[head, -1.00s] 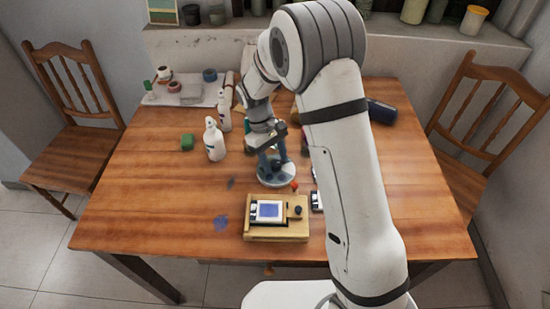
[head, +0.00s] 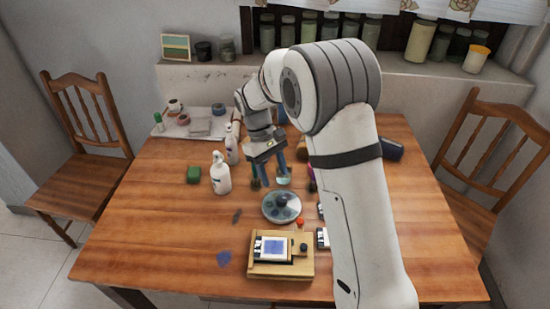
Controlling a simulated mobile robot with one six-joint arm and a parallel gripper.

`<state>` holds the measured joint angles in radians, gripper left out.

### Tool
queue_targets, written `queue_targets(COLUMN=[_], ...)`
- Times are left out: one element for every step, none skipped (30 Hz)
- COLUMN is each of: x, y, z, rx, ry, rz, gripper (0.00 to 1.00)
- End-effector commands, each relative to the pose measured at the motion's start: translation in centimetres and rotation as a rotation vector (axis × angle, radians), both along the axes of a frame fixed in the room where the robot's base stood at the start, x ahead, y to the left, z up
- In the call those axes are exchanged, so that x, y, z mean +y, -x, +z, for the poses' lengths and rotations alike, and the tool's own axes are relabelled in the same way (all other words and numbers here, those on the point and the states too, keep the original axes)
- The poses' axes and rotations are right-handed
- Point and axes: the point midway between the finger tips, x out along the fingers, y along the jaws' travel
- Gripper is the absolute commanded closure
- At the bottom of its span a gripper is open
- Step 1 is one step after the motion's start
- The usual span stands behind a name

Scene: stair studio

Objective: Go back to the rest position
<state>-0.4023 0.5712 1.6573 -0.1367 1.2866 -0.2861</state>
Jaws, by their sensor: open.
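My gripper (head: 273,172) hangs over the middle of the wooden table (head: 150,240), pointing down. Its jaws are open and I see nothing held between them. It is above and behind a round grey dish (head: 282,207) with dark patches in it. I cannot tell its exact height above the table. My arm's large links cover the right middle of the table.
A wooden block with a blue panel (head: 275,249) lies at the front. Chairs flank the table.

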Motion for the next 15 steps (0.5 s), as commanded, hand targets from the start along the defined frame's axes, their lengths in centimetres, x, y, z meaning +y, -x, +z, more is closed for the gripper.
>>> queue_targets(x=[0.0,0.0,0.0,0.0,-0.1,-0.3,-0.5,-0.8,-1.4,-1.9,-2.5,-3.3,-4.1,-4.8,-5.7], y=[0.0,0.0,0.0,0.0,0.0,0.1,0.2,0.4,0.7,1.0,1.3,2.0,2.5,3.1,3.9], z=[0.0,0.0,0.0,0.0,0.1,0.4,0.7,1.2,1.9,2.5,3.3,4.3,5.1,5.9,6.9], rx=[0.0,0.0,0.0,-0.001,-0.002,-0.007,-0.014,-0.021,-0.033,-0.046,-0.063,-0.084,-0.101,-0.12,-0.145], ry=[0.0,0.0,0.0,0.0,-0.001,-0.004,-0.006,-0.009,-0.016,-0.022,-0.029,-0.039,-0.048,-0.056,-0.067], rz=[0.0,0.0,0.0,-0.001,-0.003,-0.008,-0.014,-0.024,-0.041,-0.055,-0.073,-0.101,-0.124,-0.146,-0.179], gripper=[0.5,0.5,0.5,0.5,0.5,0.5,0.5,0.5,0.5,0.5,0.5,0.5,0.5,0.5,0.5])
